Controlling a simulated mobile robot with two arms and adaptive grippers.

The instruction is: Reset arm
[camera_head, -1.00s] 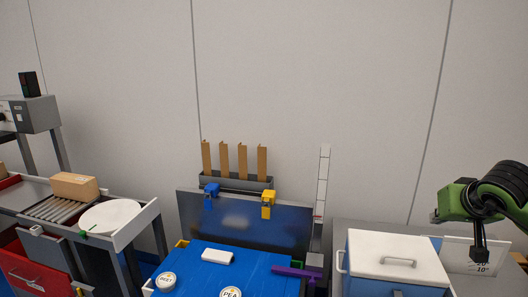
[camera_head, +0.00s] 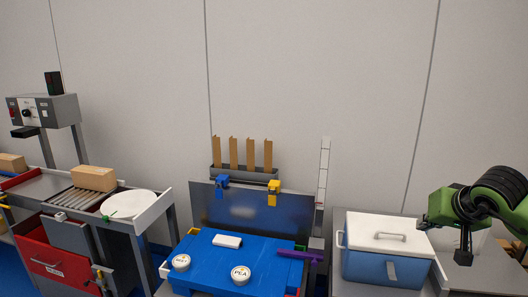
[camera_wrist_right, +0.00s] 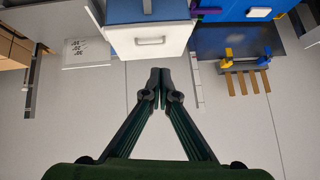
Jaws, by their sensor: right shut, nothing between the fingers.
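My right gripper (camera_head: 463,257) is at the far right of the head view, at the end of a green and black arm. It is beside and to the right of the blue cooler box with the white lid (camera_head: 387,236), apart from it. In the right wrist view the gripper (camera_wrist_right: 160,72) has its two dark fingertips together with nothing between them. The cooler box (camera_wrist_right: 150,40) appears upside down beyond the fingertips there. My left gripper is not in view.
A blue work surface (camera_head: 215,268) holds two round white-lidded tubs (camera_head: 241,275) and a white block (camera_head: 227,241). A purple piece (camera_head: 300,256) lies at its right edge. A roller conveyor (camera_head: 85,200) with a cardboard box (camera_head: 94,178) and a white disc (camera_head: 129,204) stands left.

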